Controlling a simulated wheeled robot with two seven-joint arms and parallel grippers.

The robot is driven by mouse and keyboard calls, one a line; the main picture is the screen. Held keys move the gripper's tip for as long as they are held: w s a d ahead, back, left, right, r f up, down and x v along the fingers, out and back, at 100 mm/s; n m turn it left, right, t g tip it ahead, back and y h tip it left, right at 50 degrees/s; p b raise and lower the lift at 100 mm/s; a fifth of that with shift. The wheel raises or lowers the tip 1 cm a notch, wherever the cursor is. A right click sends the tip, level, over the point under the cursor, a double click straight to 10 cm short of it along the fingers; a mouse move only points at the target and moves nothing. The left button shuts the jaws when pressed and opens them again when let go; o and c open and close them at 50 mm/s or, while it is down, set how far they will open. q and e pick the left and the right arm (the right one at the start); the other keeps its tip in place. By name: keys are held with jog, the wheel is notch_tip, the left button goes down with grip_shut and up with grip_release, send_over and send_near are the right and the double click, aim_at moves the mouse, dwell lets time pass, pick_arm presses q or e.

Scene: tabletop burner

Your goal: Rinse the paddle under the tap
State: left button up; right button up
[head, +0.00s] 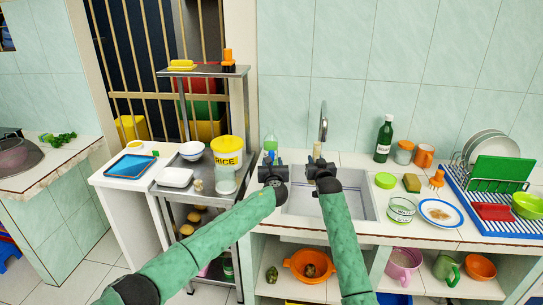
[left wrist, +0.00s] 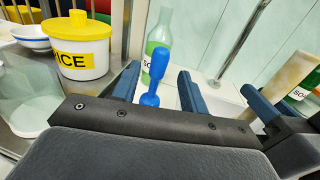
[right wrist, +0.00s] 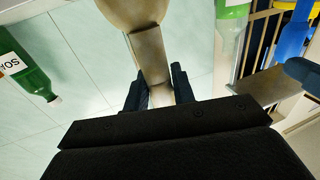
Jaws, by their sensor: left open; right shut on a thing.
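The wooden paddle is upright in my right gripper (head: 317,160), which is shut on its handle. Its tan top (head: 317,149) shows just below the tap spout (head: 323,122); I cannot tell whether they touch. In the right wrist view the handle (right wrist: 151,58) rises from between the fingers to a wider head (right wrist: 135,12). My left gripper (head: 271,160) is open at the sink's left back edge. In the left wrist view a blue knob-topped lever (left wrist: 152,75) stands between or just beyond its fingers. The spout (left wrist: 238,45) shows there too. No running water is visible.
The sink basin (head: 350,204) lies below my grippers. A soap bottle (head: 270,142) stands behind my left gripper. The rice tub (head: 227,150) is on the left shelf unit.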

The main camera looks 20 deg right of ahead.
aim_at(272, 156)
pick_arm(q)
jog(key=shift+x, duration=3.1)
grip_shut()
